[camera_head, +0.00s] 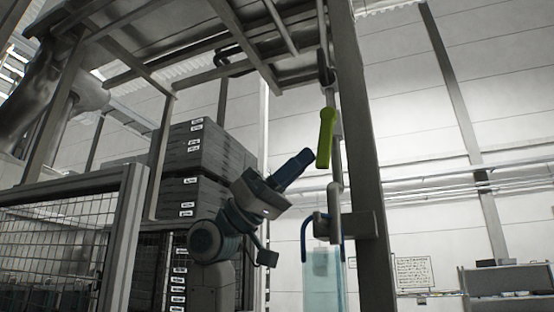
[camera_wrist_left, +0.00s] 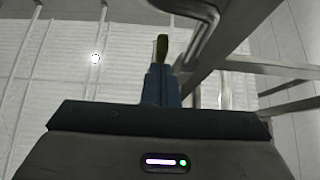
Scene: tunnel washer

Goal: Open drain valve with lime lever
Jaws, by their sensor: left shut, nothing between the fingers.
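The lime lever (camera_head: 326,138) hangs nearly upright, slightly tilted, along a thin grey vertical pipe (camera_head: 337,160) beside a thick post. My left gripper (camera_head: 307,156) is shut and empty. In the head view its tips point up and right toward the lever and appear just left of it. In the left wrist view the lever (camera_wrist_left: 161,46) shows just beyond the shut blue fingers (camera_wrist_left: 159,72), in line with them. I cannot tell whether they touch. My right gripper is in neither view.
A thick grey post (camera_head: 366,150) stands right of the lever. A bracket with a blue hose (camera_head: 307,235) and a translucent blue container (camera_head: 322,280) are below. Overhead are frame beams (camera_head: 245,45). Dark stacked crates (camera_head: 195,150) and a mesh fence (camera_head: 60,225) are at left.

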